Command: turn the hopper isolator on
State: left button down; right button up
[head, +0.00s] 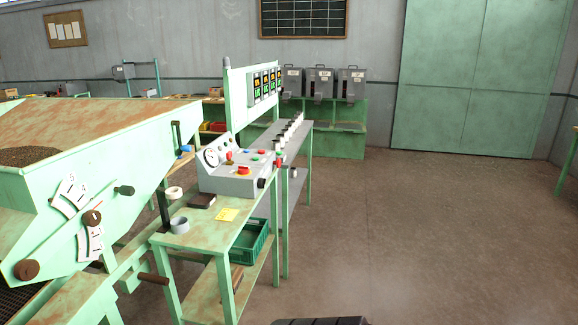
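Three grey switch boxes with small labels hang side by side on the back wall: a left box (292,82), a middle box (319,84) and a right box (350,85). They look like isolators, with dark parts on their sides. The labels are too small to read, so I cannot tell which one is for the hopper or how its handle is set. The green hopper (95,170) with dark grain in it stands at the left. Neither of my grippers is in view.
A green table (205,235) carries a grey control console (235,170) with coloured buttons. A display panel (265,85) rises behind it. A green bench (345,140) stands below the boxes. The floor (420,225) is clear on the right, up to large green doors (470,80).

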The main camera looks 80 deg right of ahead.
aim_at(241, 170)
jog(key=z, duration=2.15)
jog(key=i+l+u, duration=0.1)
jog(key=i+u, duration=0.15)
jog(key=i, duration=0.2)
